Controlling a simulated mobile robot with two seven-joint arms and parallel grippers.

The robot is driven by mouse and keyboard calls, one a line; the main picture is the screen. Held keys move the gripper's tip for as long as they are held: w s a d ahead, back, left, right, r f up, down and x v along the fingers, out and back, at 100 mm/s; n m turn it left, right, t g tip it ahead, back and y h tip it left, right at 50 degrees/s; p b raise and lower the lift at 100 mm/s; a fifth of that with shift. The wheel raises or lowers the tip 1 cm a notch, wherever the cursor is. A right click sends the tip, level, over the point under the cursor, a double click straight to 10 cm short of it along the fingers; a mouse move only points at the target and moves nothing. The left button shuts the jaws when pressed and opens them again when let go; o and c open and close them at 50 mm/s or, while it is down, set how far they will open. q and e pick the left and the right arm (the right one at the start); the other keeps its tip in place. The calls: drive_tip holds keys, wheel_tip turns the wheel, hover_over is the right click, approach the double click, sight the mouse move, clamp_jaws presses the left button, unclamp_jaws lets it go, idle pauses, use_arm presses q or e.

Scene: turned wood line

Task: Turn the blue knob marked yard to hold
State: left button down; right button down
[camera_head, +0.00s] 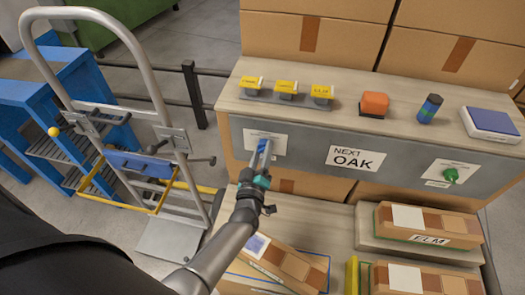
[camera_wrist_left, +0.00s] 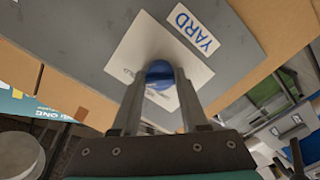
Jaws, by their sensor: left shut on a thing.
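The blue knob (camera_wrist_left: 159,70) sits on a white plate (camera_wrist_left: 127,62) on the grey panel, under a label reading YARD (camera_wrist_left: 193,29). My left gripper (camera_wrist_left: 160,86) is shut on the knob, one finger on each side. In the head view my left gripper (camera_head: 265,147) reaches the panel's left end, where the white plate (camera_head: 251,142) shows and the knob is hidden behind the fingers. Small print on the plate is partly covered by a finger, and I cannot tell which mark the knob points to. My right gripper is not in view.
A green knob (camera_head: 450,175) is at the panel's right, past a NEXT OAK sign (camera_head: 354,159). Yellow-tagged switches (camera_head: 286,88), an orange button (camera_head: 374,104) and a scale (camera_head: 491,122) stand on top. Boxes (camera_head: 427,227) lie below. A hand truck (camera_head: 150,160) stands left.

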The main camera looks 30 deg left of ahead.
use_arm(q)
drive_tip(key=shift+c, duration=2.1)
unclamp_jaws()
drive_tip(key=shift+s, duration=0.1)
drive_tip(key=p+v, duration=0.1)
drive_tip(key=v, duration=1.4)
